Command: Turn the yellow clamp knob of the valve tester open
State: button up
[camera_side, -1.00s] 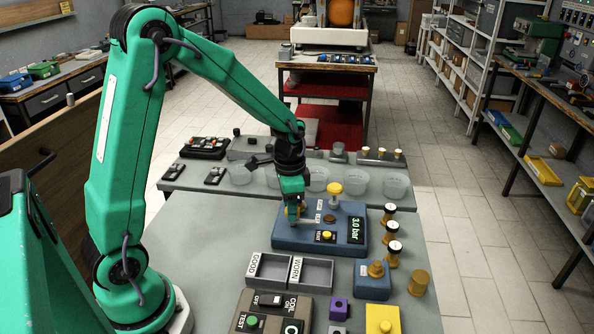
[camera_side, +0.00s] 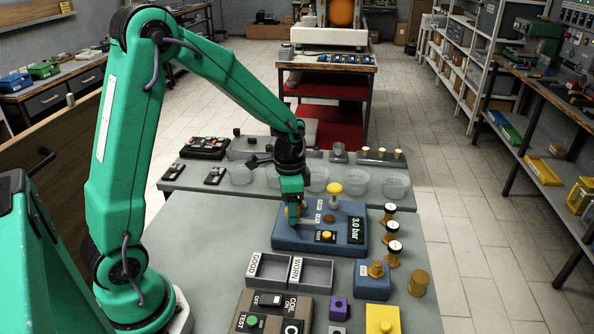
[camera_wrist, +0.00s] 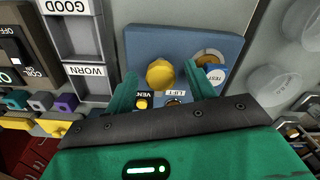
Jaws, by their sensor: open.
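The valve tester (camera_side: 345,210) is a blue box on the grey bench, with a lit "3.0 bar" display; it also shows in the wrist view (camera_wrist: 140,45). The round yellow clamp knob (camera_wrist: 160,73) stands on the tester's blue top. My gripper (camera_wrist: 162,70) is open, one green finger to each side of the knob, with gaps visible. Whether a finger touches it I cannot tell. In the side view my gripper (camera_side: 293,215) points down over the tester's left end and largely hides the knob.
A yellow button (camera_wrist: 142,103) sits close to the left finger. A yellow-capped post (camera_side: 335,189) rises at the tester's back. The GOOD/WORN tray (camera_side: 268,284) lies in front. Several clear cups (camera_side: 397,184) stand behind; brass-coloured valves (camera_side: 390,213) stand to the right.

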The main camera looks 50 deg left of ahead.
jog(key=shift+r, duration=0.15)
notch_tip(320, 180, up, 7)
jog(key=shift+r, duration=0.2)
dwell(0.3)
jog(key=shift+r, duration=0.1)
jog(key=shift+s+d+r, duration=0.1)
jog(key=shift+s+r, duration=0.15)
jog(key=shift+r, duration=0.05)
jog(key=s+d+r+n+t, duration=0.2)
jog(key=s+r, duration=0.2)
jog(key=s, duration=0.3)
jog(key=s+d+r+n+t, duration=0.3)
jog(key=s+r, duration=0.1)
jog(key=s, duration=0.4)
jog(key=shift+s+r+n+t, duration=0.2)
jog(key=shift+r+n+t, duration=0.1)
jog(key=shift+r, duration=0.05)
